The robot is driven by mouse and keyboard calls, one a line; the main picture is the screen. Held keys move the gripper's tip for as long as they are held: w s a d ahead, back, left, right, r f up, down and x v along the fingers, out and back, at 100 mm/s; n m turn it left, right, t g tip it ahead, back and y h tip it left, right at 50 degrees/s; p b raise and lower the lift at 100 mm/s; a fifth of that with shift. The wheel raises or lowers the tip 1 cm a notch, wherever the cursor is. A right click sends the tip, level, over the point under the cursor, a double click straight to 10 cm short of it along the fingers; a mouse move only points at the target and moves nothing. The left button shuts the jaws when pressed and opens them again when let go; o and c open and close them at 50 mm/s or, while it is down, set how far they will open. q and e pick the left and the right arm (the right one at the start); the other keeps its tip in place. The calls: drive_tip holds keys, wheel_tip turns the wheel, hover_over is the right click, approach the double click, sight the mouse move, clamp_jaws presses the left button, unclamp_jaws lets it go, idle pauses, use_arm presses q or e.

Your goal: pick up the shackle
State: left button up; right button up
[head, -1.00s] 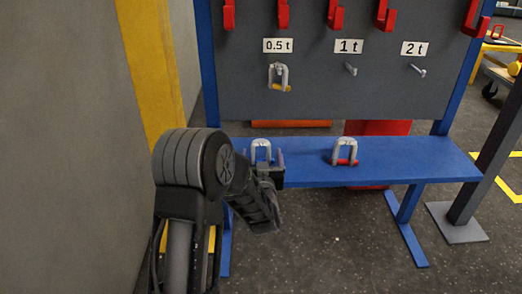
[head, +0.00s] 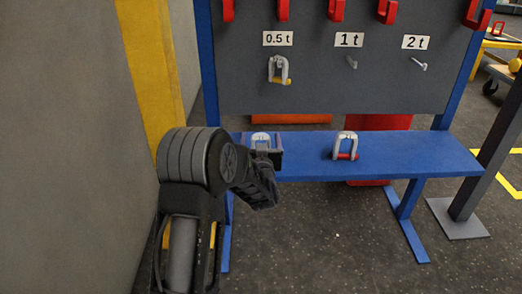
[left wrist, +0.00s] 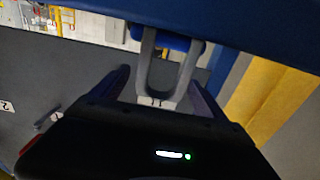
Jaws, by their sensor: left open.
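A grey shackle (head: 260,137) stands at the left end of the blue bench, partly hidden by my left gripper (head: 264,152). In the left wrist view the shackle (left wrist: 158,80) shows close up, with its blue pin (left wrist: 170,43) at the top of the picture. My left gripper (left wrist: 162,92) is open, with one finger on each side of the shackle's bow and gaps visible between. A second grey shackle (head: 346,145) with a red pin stands further right on the bench. A third one (head: 279,70) with a yellow pin hangs under the 0.5 t label. My right gripper is not in view.
The blue bench (head: 420,160) is clear right of the red-pinned shackle. Behind it a grey board (head: 330,98) carries red hooks and bare pegs under the 1 t (head: 349,40) and 2 t (head: 415,42) labels. A grey wall (head: 70,140) stands close on the left.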

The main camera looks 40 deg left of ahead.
use_arm(q)
drive_tip(key=x, duration=0.2)
drive_tip(key=shift+w+a, duration=0.25)
drive_tip(key=shift+c, duration=0.2)
clamp_jaws()
idle(0.9)
